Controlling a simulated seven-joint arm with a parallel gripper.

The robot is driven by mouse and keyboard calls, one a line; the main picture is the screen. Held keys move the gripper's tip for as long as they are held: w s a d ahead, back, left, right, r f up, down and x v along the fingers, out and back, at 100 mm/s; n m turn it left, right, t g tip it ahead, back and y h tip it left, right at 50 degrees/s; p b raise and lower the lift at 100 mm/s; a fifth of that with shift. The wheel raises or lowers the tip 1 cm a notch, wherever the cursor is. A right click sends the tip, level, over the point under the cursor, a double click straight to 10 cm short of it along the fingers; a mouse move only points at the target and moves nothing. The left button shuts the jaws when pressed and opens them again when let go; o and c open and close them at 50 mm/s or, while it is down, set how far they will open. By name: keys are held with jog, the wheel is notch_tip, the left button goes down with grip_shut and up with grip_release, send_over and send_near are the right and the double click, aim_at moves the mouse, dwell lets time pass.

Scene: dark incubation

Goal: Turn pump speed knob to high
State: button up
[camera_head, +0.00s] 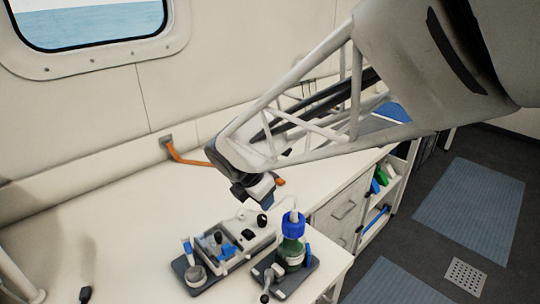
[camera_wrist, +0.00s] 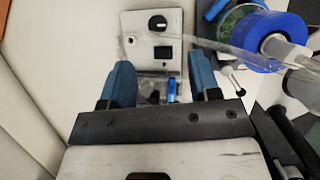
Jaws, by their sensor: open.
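The pump (camera_head: 254,232) is a white box on a dark base near the front of the counter. Its black round knob (camera_head: 262,220) sits on the top panel, just below my gripper (camera_head: 267,199). In the wrist view the knob (camera_wrist: 158,23) has a light pointer mark and lies beyond the fingertips, roughly centred between them. My gripper (camera_wrist: 162,72) is open, with its two blue fingers apart and nothing between them. The fingers are not around the knob. Speed markings are too small to read.
A bottle with a blue cap (camera_head: 293,220) and green contents stands close right of the pump on a dark base (camera_head: 290,284). It also shows in the wrist view, where a clear tube (camera_wrist: 215,48) crosses from its blue cap (camera_wrist: 272,40). The counter's left side is mostly clear.

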aim_at(262, 217)
jog(key=f, duration=0.1)
jog(key=f+n, duration=0.1)
jog(key=w+a+f+n, duration=0.1)
jog(key=shift+w+f+h, duration=0.1)
jog(key=shift+f+h, duration=0.2)
jog(key=shift+f, duration=0.15)
jog(key=shift+x, duration=3.75)
jog(key=c, duration=0.9)
